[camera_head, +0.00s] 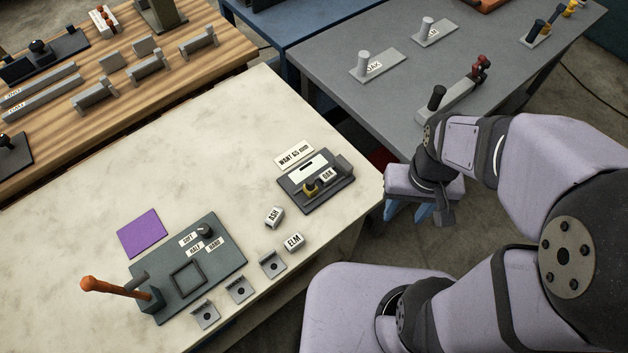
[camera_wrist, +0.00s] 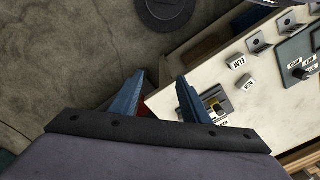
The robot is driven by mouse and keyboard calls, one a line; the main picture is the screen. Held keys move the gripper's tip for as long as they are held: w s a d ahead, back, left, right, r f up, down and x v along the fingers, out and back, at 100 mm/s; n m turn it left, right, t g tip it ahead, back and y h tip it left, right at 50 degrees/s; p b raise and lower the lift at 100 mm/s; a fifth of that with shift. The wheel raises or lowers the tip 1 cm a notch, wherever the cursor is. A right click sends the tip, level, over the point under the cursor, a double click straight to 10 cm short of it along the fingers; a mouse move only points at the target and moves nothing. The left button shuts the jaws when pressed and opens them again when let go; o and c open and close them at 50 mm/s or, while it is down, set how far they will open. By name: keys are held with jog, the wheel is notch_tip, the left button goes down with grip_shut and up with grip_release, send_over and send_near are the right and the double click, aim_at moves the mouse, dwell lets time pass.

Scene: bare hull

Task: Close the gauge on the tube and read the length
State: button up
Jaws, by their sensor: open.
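The gauge (camera_head: 325,199) is a dark plate near the right edge of the pale table, with a yellow-and-black knob (camera_head: 311,187) and a white strip bearing a dark mark. A white tube labelled OAK (camera_head: 328,174) lies on it, between the knob and the block at the right end; any gap is too small to judge. A sign (camera_head: 294,155) behind reads WANT 65 mm. My gripper (camera_head: 420,213) is open and empty, off the table's edge to the right of the gauge. In the wrist view its blue fingers (camera_wrist: 159,92) are apart, with the gauge (camera_wrist: 222,106) beyond the right finger.
White pieces labelled ASH (camera_head: 274,217) and ELM (camera_head: 293,242) lie in front of the gauge. Small grey brackets (camera_head: 272,264), a dark panel (camera_head: 225,256) with an orange lever (camera_head: 116,288) and a purple square (camera_head: 141,233) are further left. A grey table (camera_head: 440,65) stands behind my arm.

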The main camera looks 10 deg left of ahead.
jog(key=shift+c, duration=0.4)
jog(key=w+a+f+n+g+h+b, duration=0.1)
jog(key=a+f+n+g+b, duration=0.3)
jog(key=a+f, duration=0.65)
jog(key=w+a+r+n+t, duration=0.1)
jog(key=w+a, duration=0.2)
jog(key=w, duration=0.1)
jog(key=w+a+r+n+t, duration=0.1)
jog(key=w+a+n, duration=0.1)
jog(key=w+a, duration=0.2)
jog(key=w+a+r+n+t+y+p, duration=0.1)
jog(key=w+a+r+t, duration=0.1)
jog(key=w+a, duration=0.1)
jog(key=shift+w+a+n, duration=0.35)
jog(key=shift+w+n, duration=0.05)
jog(key=shift+w, duration=0.25)
jog(key=shift+w+r+n, duration=0.1)
jog(key=shift+r+n, duration=0.05)
jog(key=shift+n, duration=0.35)
jog(key=shift+s+n, duration=0.2)
jog(key=shift+n, duration=0.3)
